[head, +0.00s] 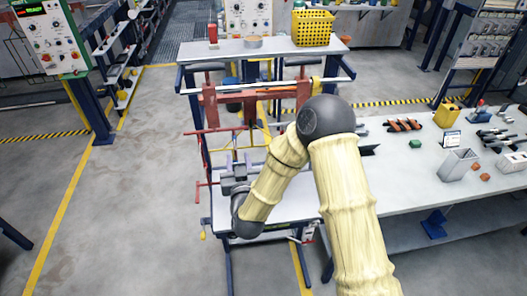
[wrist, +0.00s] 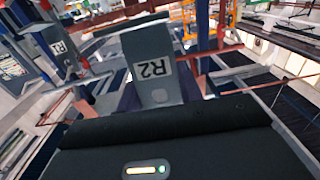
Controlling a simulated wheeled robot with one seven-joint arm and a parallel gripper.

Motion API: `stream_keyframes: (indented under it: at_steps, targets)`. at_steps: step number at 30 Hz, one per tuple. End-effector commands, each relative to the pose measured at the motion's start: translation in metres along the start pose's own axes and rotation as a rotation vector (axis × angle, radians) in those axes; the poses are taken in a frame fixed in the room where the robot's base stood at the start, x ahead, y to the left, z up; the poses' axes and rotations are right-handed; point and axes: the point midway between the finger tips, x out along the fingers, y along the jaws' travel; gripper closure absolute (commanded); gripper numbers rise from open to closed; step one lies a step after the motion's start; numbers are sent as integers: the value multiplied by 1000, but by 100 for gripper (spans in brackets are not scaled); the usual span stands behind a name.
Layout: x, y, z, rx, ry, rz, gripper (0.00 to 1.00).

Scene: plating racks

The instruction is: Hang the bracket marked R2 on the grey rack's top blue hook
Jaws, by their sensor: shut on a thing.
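The bracket marked R2 (wrist: 155,65) is a grey plate with a white label, upright in the middle of the wrist view. My gripper (wrist: 160,102) is shut on its lower part; the dark gripper body fills the bottom of that view. In the head view my gripper (head: 237,184) is low in front of the red-barred frame, and the bracket there is small and hard to separate from it. A second grey piece with a similar label (wrist: 58,47) shows at left in the wrist view. I cannot clearly pick out the grey rack's top blue hook.
Red bars (head: 250,92) cross the frame behind my gripper, with thin red rods sticking out left. A shelf with a yellow basket (head: 312,27) stands above. A white bench (head: 400,170) at right holds brackets, a grey bin (head: 459,166) and small blocks. Floor at left is clear.

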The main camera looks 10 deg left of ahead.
Motion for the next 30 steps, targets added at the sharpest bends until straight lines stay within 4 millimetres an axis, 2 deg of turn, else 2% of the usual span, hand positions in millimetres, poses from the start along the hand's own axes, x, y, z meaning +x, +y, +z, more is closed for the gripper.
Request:
stream_keyframes:
  at_steps: [22,26,30]
  targets:
    - [1,3,0,0,0,0,91]
    - [5,21,-2,-3,-10,-3,91]
    - [11,62,-4,-6,-34,-13,91]
